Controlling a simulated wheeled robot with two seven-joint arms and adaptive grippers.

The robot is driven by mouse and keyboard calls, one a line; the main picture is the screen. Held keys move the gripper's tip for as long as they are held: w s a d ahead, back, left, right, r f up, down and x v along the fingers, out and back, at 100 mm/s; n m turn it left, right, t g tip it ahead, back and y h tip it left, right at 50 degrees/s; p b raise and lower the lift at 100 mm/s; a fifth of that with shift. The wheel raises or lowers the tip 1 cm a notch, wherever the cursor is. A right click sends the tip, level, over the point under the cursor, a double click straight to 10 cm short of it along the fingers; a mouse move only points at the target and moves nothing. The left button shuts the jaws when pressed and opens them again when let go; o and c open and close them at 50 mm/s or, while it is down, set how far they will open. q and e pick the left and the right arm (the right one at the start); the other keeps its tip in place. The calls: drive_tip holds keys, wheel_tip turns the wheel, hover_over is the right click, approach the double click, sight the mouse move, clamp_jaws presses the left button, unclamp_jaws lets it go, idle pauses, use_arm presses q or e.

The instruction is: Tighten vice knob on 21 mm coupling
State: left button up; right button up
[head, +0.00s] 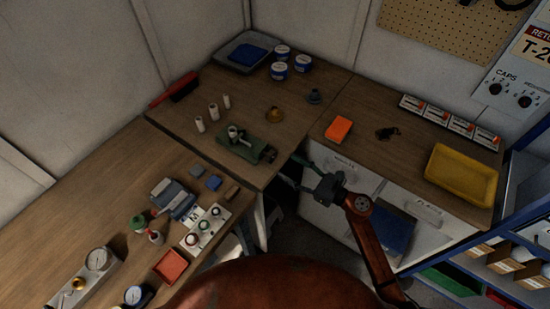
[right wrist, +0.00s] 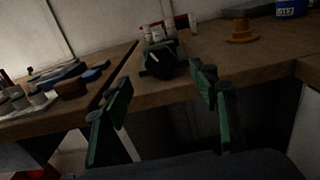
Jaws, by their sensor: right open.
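The green vice (head: 250,146) stands on the corner bench near its front edge. A pale cylindrical piece, likely the coupling (head: 233,131), sits upright at the vice's left end. The vice's dark knob (head: 268,153) is at its right end, facing the bench edge. In the right wrist view the knob (right wrist: 160,63) faces me, with the vice body behind it. My right gripper (head: 300,160) is just off the bench front, right of the knob and apart from it. In the right wrist view its green fingers (right wrist: 158,88) are spread and empty. My left gripper is not in view.
Pale cylinders (head: 213,111) stand behind the vice. An orange box (head: 338,129) lies on the right bench. The bench edge and drawer fronts lie close to my right gripper.

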sight(274, 158)
drive_tip(key=x, duration=0.7)
drive_tip(key=shift+w, duration=0.1)
drive_tip(key=c, duration=1.2)
drive_tip(key=shift+o, duration=0.2)
drive_tip(key=m+p, duration=0.1)
drive_tip(key=m, duration=0.3)
drive_tip(key=o, duration=1.2)
drive_tip(key=shift+c, duration=0.2)
